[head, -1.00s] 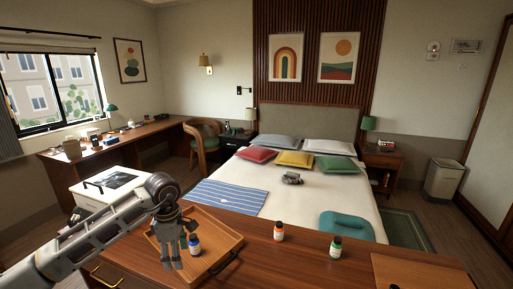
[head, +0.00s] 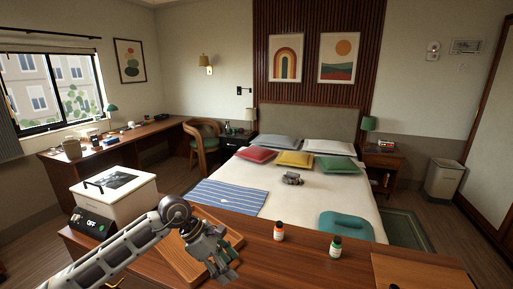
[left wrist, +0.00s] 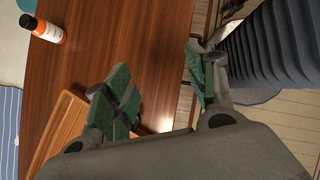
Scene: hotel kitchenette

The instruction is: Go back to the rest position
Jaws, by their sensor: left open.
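My left gripper (head: 230,268) is in front of the wooden tray (head: 234,238) at the near edge of the wooden counter (head: 310,262). In the left wrist view, its two green-padded fingers (left wrist: 157,88) are spread apart with nothing between them. The gripper and forearm cover part of the tray. The blue-labelled bottle seen there earlier is hidden now. My right gripper is not in view.
An orange bottle (head: 278,230) and a green-labelled bottle (head: 336,246) stand on the counter, right of the gripper. A white box-shaped appliance (head: 118,195) reading "OFF" stands left, behind my forearm. A wooden board (head: 415,272) lies at the right.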

